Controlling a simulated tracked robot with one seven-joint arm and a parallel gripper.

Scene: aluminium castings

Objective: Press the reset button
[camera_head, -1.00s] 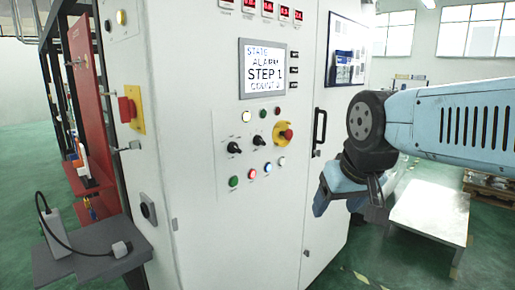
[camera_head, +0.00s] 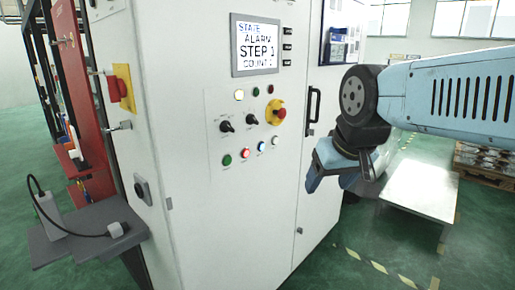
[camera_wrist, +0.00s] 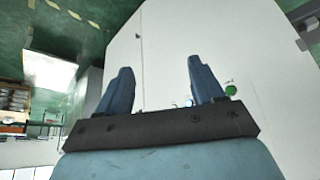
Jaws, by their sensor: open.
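The control panel on the white cabinet carries a lower row of small buttons: a green one (camera_head: 227,160), a red lit one (camera_head: 245,153), a bluish one (camera_head: 261,146) and a white one (camera_head: 274,140). Their labels are too small to read, so I cannot tell which is reset. The screen (camera_head: 256,45) reads STATE ALARM, STEP 1. My gripper (camera_head: 332,180) is open and empty, to the right of and below the button row, apart from the panel. In the wrist view, my gripper's fingers (camera_wrist: 160,65) are spread, with a green button and a blue light beyond them.
A red and yellow emergency stop (camera_head: 276,112) and two black knobs (camera_head: 239,122) sit above the row. A black door handle (camera_head: 313,108) stands out close to my gripper. A pale low table (camera_head: 422,188) is at right. A grey shelf (camera_head: 85,232) juts out at left.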

